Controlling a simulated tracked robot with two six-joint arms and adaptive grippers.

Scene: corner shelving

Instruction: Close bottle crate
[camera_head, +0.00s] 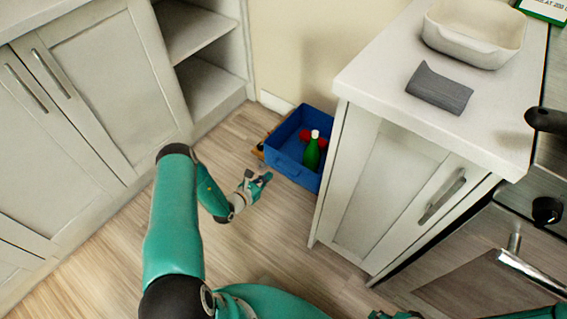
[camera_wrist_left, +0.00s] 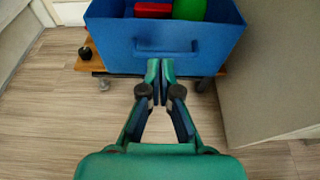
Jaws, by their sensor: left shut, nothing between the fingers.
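My left gripper (camera_head: 265,179) is just in front of the crate, low over the floor. In the left wrist view, its fingertips (camera_wrist_left: 160,68) are together and empty, pointing at the crate's front wall (camera_wrist_left: 205,48) just below the handle slot. I cannot tell whether they touch it. My right gripper is not clearly visible.
The crate rests on a wooden board (camera_wrist_left: 220,71) with casters; a small dark round object (camera_wrist_left: 85,53) lies on its left. Open corner shelves (camera_head: 205,85) stand behind left. The white cabinet (camera_head: 375,190) bounds the right. The floor (camera_head: 110,255) in front is clear.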

